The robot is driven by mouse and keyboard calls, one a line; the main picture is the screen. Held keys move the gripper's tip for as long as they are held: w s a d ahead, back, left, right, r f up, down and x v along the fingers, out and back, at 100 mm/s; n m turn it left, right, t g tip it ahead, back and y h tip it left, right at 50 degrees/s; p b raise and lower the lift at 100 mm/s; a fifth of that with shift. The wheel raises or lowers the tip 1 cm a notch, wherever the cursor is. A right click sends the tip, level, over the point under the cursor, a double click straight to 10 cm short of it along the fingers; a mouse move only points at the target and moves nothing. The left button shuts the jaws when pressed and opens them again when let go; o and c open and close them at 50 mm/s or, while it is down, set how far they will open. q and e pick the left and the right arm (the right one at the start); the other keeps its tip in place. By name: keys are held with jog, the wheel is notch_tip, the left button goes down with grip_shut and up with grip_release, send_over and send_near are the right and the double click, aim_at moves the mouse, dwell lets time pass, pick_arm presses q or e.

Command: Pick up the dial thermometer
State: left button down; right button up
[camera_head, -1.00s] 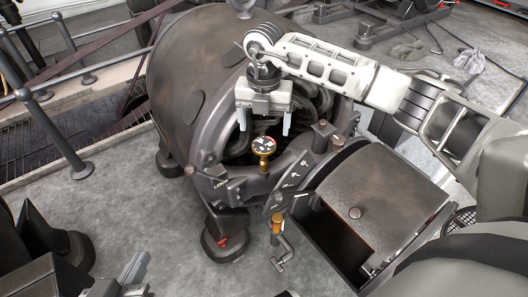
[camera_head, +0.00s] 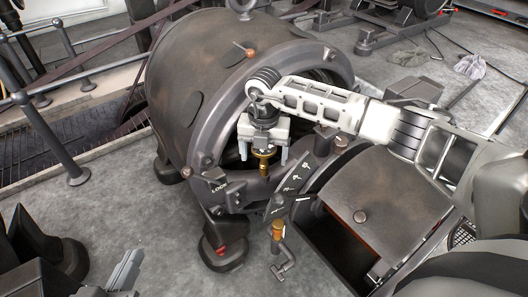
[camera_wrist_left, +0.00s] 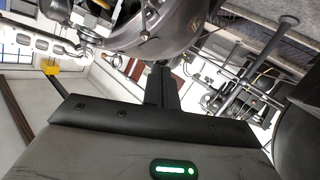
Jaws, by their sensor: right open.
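The dial thermometer (camera_head: 264,164) stands on the front rim of the big dark dynamo (camera_head: 200,80). Its brass stem shows in the head view; its round dial is hidden behind my right gripper. My right gripper (camera_head: 263,154) is open and points down over the thermometer, one finger on each side of it, with gaps visible between fingers and stem. My left gripper (camera_head: 128,272) is low at the left of the head view, far from the thermometer. In the left wrist view its fingers (camera_wrist_left: 162,86) look closed together with nothing between them.
A dark box with a hinged lid (camera_head: 375,205) stands right of the dynamo. Railing posts (camera_head: 50,135) stand at the left.

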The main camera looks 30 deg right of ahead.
jog(key=c, duration=1.3)
pick_arm(q)
jog(key=shift+w+r, duration=0.1)
jog(key=shift+w, duration=0.1)
pick_arm(e)
jog(key=shift+r, duration=0.1)
